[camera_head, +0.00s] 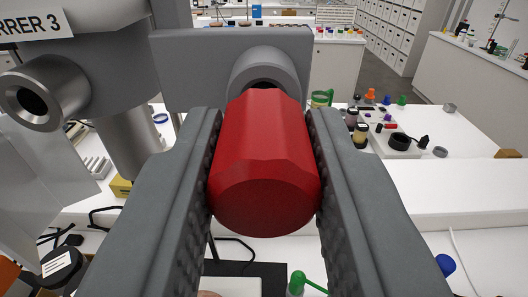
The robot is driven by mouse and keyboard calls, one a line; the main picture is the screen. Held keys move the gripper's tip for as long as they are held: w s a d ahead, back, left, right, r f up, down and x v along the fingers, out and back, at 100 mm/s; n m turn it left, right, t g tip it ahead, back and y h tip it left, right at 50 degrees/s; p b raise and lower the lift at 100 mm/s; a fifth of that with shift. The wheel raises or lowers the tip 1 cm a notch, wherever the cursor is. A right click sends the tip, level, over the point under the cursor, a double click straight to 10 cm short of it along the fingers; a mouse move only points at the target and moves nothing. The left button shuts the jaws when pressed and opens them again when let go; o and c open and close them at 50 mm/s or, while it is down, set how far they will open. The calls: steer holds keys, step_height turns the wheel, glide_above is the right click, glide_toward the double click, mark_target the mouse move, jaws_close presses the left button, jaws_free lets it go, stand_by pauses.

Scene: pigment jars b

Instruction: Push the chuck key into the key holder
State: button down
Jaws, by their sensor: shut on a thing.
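My gripper (265,205) is shut on a red faceted handle, which I take to be the chuck key (265,165). The dark ridged finger pads press on both its sides. The far end of the red handle meets or overlaps the mouth of a grey round socket on a grey plate, which looks like the key holder (270,60). The key's far tip is hidden behind the handle, so I cannot tell how deep it sits. The handle looks roughly in line with the socket.
A grey stirrer body (110,60) with an open chuck-like tube (45,95) stands close on the left. White benches with small jars, a black ring (400,141) and coloured caps lie behind at right. A green-handled thing (298,283) is below.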

steer(key=shift+w, duration=0.5)
steer(key=c, duration=1.1)
jaws_free()
steer(key=shift+o, duration=0.2)
steer(key=s, duration=1.7)
steer(key=shift+s, duration=0.2)
steer(key=s+f, duration=0.7)
steer(key=s, duration=0.3)
steer(key=s+f, duration=0.6)
steer(key=s, duration=0.4)
steer(key=s+f, duration=0.9)
steer(key=f, duration=0.2)
steer(key=s+f, duration=0.8)
steer(key=f, duration=0.3)
steer(key=shift+s+f+g, duration=0.3)
steer(key=shift+s, duration=0.1)
